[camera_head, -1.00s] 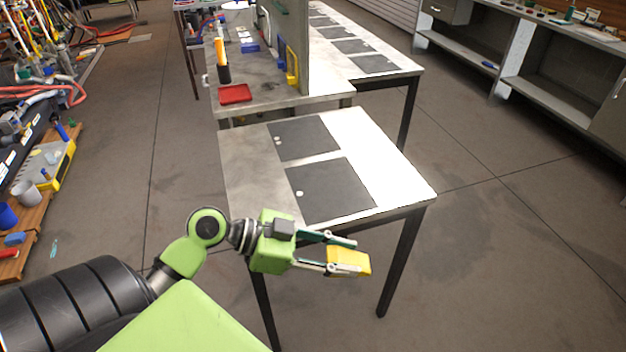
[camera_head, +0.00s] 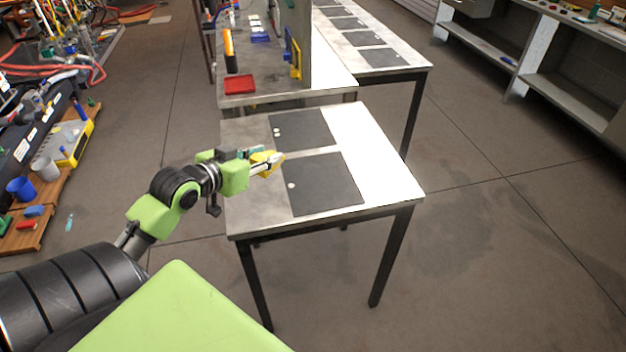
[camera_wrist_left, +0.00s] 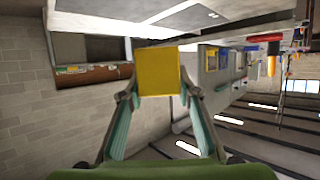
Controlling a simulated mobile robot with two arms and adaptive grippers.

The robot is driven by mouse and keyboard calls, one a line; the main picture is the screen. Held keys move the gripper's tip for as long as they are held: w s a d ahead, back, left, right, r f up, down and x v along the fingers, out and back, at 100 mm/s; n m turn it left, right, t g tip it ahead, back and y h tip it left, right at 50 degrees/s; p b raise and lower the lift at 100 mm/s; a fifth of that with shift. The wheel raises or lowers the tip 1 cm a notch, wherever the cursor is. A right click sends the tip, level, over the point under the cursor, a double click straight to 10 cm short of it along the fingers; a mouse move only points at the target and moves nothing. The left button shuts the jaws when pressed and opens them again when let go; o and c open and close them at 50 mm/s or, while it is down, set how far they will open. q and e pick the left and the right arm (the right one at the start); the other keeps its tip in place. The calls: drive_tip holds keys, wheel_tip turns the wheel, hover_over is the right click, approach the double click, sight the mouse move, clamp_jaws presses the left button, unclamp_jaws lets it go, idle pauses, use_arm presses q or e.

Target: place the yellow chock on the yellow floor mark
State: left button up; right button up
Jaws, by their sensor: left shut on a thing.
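The yellow chock (camera_head: 264,160) is in my left gripper (camera_head: 268,162), which is shut on it. In the head view the chock appears over the left part of the near table (camera_head: 240,215). In the left wrist view the chock (camera_wrist_left: 158,72) sits between the two fingertips of the left gripper (camera_wrist_left: 160,92), with its square face toward the camera. I see no yellow floor mark in these frames. My right gripper is not in view.
The near table has two dark panels (camera_head: 325,186) on a light top. Behind it stands a workbench with a red tray (camera_head: 240,84) and an upright post (camera_head: 297,45). Open floor (camera_head: 480,240) lies to the right. A wooden shelf (camera_head: 30,235) with cups stands at the left.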

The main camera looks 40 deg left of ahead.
use_arm(q)
drive_tip(key=w+d+f, duration=0.4)
drive_tip(key=w, duration=0.1)
drive_tip(key=w+d+f+p, duration=0.1)
drive_tip(key=w+d+f, duration=0.1)
drive_tip(key=f, duration=0.1)
drive_tip(key=shift+w, duration=0.4)
drive_tip(key=shift+w+d+f, duration=0.25)
drive_tip(key=shift+w+f, duration=0.05)
drive_tip(key=shift+f, duration=0.2)
drive_tip(key=f, duration=0.3)
drive_tip(key=shift+w+d+f, duration=0.1)
drive_tip(key=shift+w+d, duration=0.1)
drive_tip(key=shift+f, duration=0.25)
drive_tip(key=shift+f, duration=0.15)
drive_tip(key=o, duration=1.2)
drive_tip(key=shift+c, duration=0.2)
